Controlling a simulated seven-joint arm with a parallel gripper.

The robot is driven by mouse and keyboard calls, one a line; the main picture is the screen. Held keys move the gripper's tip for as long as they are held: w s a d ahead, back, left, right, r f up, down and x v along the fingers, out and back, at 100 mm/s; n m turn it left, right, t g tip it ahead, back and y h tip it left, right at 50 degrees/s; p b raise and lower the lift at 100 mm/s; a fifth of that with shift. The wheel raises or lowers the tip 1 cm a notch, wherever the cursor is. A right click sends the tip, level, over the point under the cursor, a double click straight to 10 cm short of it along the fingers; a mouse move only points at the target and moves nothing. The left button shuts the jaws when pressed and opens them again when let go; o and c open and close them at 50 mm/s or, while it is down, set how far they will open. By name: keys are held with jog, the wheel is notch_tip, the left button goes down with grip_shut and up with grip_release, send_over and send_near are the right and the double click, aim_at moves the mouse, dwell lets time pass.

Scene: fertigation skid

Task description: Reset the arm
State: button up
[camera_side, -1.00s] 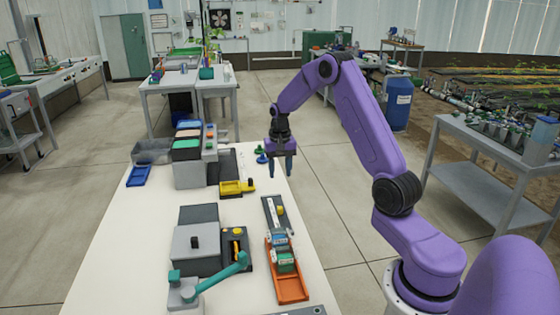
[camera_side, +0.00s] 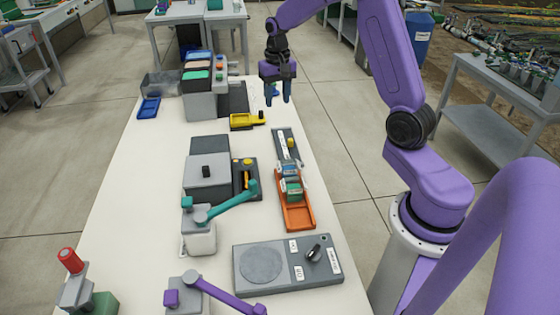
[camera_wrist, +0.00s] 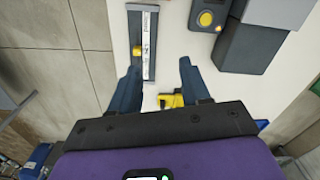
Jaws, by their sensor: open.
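My gripper (camera_side: 278,93) hangs pointing down above the far right edge of the white table (camera_side: 140,215) in the side view. Its two dark blue fingers are spread apart with nothing between them. In the wrist view my gripper (camera_wrist: 160,80) is also open and empty. A grey strip with a yellow knob (camera_wrist: 145,40) and a small yellow part (camera_wrist: 171,100) lie below it there. My purple arm rises at the right of the side view.
An orange tray (camera_side: 297,216) holds small boxes. A grey panel with a round plate (camera_side: 288,265) lies nearer. A teal lever (camera_side: 230,204), a purple lever (camera_side: 225,296), a red-capped part (camera_side: 69,260), a yellow tray (camera_side: 243,121) and a blue tray (camera_side: 149,108) are also on the table.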

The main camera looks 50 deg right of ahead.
jog(key=s+a+r+n, duration=0.2)
jog(key=s+a+n, duration=0.3)
jog(key=s+a, duration=0.3)
jog(key=s+a+r+n, duration=0.2)
jog(key=s+a+n, duration=0.3)
jog(key=a, duration=0.6)
jog(key=s+a+n, duration=0.1)
jog(key=s+n, duration=0.7)
jog(key=s, duration=1.1)
jog(key=shift+s+a+n, duration=0.25)
jog(key=shift+s+n, duration=0.05)
jog(key=shift+s, duration=0.05)
